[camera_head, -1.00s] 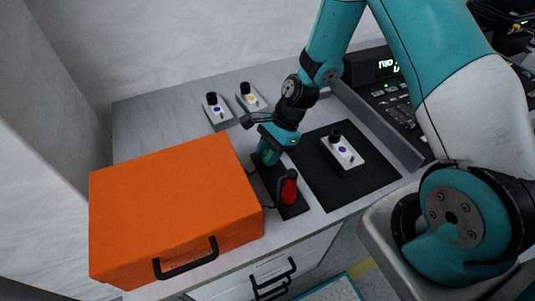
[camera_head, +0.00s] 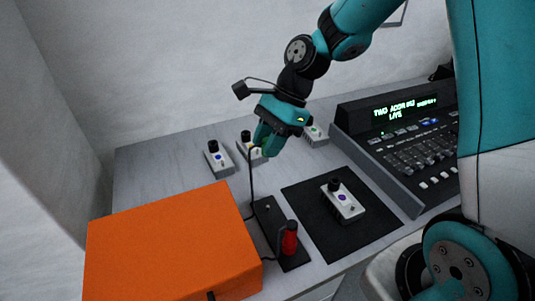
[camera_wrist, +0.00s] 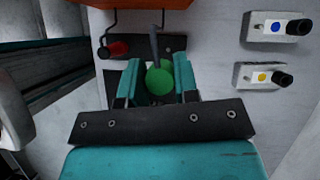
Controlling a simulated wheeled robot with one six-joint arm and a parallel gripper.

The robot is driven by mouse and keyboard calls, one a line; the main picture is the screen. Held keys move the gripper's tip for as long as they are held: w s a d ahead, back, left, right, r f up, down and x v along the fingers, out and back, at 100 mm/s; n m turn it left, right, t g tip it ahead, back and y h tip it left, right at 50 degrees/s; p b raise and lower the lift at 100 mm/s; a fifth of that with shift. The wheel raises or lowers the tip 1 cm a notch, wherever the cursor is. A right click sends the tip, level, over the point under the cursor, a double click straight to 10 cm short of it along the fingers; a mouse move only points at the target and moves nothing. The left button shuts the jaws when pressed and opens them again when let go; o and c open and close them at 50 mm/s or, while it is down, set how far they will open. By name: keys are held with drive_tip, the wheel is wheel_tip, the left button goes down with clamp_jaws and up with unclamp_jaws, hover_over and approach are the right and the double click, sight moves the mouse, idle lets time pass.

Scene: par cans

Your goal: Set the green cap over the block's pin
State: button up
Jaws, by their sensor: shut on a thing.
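My gripper (camera_head: 268,141) is shut on the green cap (camera_wrist: 159,82), which shows as a round green shape between the fingers in the wrist view. In the head view the fingers mostly hide the cap. A dark cord (camera_head: 251,180) hangs from the gripper down to the black block (camera_head: 273,223). The block lies flat beside the orange case, with a small pale spot that may be its pin (camera_head: 267,207) near the far end. A red cap (camera_head: 289,238) stands at its near end. The gripper is above and behind the block, apart from it.
White boxes with black knobs stand behind: blue-dotted (camera_head: 218,160), yellow-dotted (camera_head: 246,153) and green-dotted (camera_head: 316,133). A purple-dotted box (camera_head: 343,203) sits on a black mat (camera_head: 310,218). The orange case (camera_head: 165,245) is at left, a console (camera_head: 400,140) at right.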

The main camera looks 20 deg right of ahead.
drive_tip(key=shift+r+p, duration=1.6)
drive_tip(key=shift+p, duration=0.45)
drive_tip(key=shift+f, duration=0.15)
